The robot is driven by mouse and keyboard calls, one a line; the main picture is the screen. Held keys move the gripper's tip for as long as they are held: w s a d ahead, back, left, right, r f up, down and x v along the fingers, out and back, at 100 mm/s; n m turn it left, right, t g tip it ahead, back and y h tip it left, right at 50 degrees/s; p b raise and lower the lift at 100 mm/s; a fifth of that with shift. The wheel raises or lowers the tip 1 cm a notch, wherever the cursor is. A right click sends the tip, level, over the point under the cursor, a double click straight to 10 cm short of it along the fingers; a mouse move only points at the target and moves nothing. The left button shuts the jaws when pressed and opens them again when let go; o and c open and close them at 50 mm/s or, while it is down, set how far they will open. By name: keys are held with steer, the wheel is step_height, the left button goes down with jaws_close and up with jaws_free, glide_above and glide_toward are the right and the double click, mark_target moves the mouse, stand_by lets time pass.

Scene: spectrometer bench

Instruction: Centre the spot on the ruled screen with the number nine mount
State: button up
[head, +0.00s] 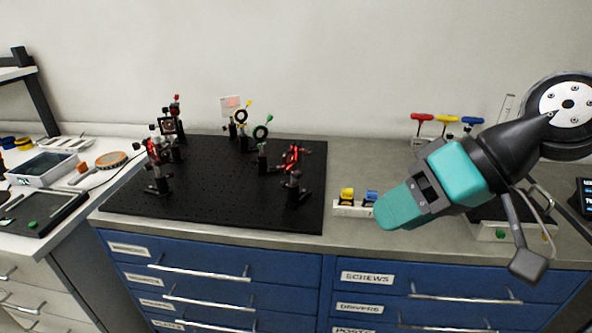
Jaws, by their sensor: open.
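The white screen (231,105) stands at the back of the black breadboard (225,215). A faint reddish patch shows on it; its ruling is too small to make out. Several small dark optic mounts stand on the board, among them a front right mount (293,190), a left mount (156,170), a ring mount with a green knob (262,145) and a back left mount (170,127). No mount numbers are readable, so I cannot tell which is number nine. My teal gripper (388,212) is open and empty, above the bench right of the board, apart from every mount.
A small white holder (352,210) with yellow and blue items sits right of the board. Red, yellow and blue T-handled drivers (446,122) stand at the back. Blue drawers (210,270) are below.

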steer(key=w+f+m+t+y+b, duration=0.2)
steer(key=w+f+y+b, duration=0.3)
steer(key=w, duration=0.5)
steer(key=m+t+y+b, duration=0.2)
steer(key=m+t+b, duration=0.2)
steer(key=t, duration=0.1)
glide_toward(311, 152)
steer(key=p+x, duration=0.4)
steer(key=x, duration=0.4)
steer(key=shift+a+r+p, duration=0.1)
steer(key=shift+a+p, duration=0.15)
steer(key=shift+p, duration=0.05)
steer(key=shift+w+a, duration=0.3)
steer(key=shift+a, duration=0.35)
steer(key=shift+c, duration=0.4)
jaws_close()
